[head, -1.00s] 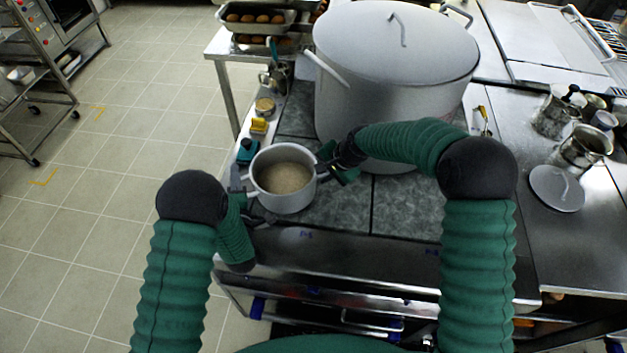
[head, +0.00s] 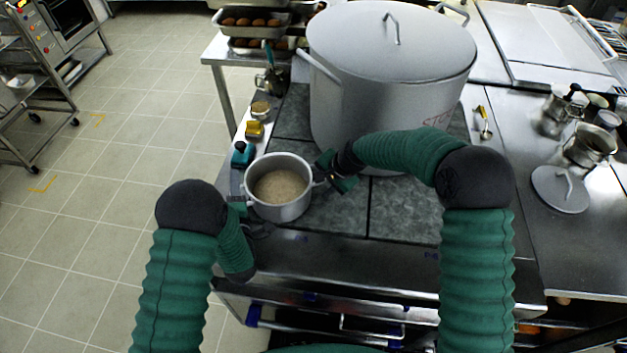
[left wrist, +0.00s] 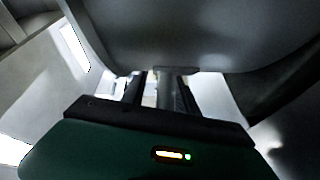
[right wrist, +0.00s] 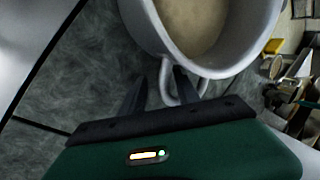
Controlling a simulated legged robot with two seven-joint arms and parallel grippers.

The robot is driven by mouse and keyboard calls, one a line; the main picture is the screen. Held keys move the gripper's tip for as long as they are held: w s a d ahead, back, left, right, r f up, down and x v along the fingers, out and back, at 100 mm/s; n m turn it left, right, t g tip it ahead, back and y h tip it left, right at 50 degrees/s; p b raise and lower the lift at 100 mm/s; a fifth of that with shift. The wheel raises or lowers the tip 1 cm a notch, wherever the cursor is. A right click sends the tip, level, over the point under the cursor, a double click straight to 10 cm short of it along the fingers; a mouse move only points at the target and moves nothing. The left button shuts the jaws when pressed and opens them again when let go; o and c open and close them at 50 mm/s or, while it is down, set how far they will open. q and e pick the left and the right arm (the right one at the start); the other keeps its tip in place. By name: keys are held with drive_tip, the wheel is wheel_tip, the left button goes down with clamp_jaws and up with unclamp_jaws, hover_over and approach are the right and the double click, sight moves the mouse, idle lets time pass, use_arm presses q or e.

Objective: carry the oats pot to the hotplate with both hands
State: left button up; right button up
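The oats pot (head: 279,187) is a small grey pot with pale oats inside, standing at the left front of the dark tiled counter. My left gripper (head: 240,200) is at its left handle. The left wrist view shows its fingers (left wrist: 151,92) close together below a dark curved surface; the grip itself is unclear. My right gripper (head: 326,170) is at the right handle. In the right wrist view its fingers (right wrist: 160,88) stand apart on either side of one bar of the loop handle (right wrist: 185,97), with a gap visible. I see no separate hotplate for certain.
A large lidded stockpot (head: 385,90) stands close behind and right. A teal item (head: 242,155), a yellow item (head: 254,130) and a tin (head: 260,109) line the left edge. A loose lid (head: 560,189) lies on the right. Tiles in front of the stockpot are clear.

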use_arm(q)
drive_tip(key=s, duration=0.7)
drive_tip(key=s+d, duration=0.1)
drive_tip(key=s, duration=0.3)
drive_tip(key=shift+s, duration=0.2)
use_arm(e)
drive_tip(key=shift+a, duration=0.1)
use_arm(q)
drive_tip(key=shift+s, duration=0.15)
use_arm(e)
drive_tip(key=shift+r, duration=0.2)
use_arm(q)
drive_tip(key=shift+s+r, duration=0.1)
use_arm(e)
drive_tip(key=v, duration=1.1)
drive_tip(key=shift+r, duration=0.25)
drive_tip(key=shift+s, duration=0.1)
drive_tip(key=shift+s, duration=0.1)
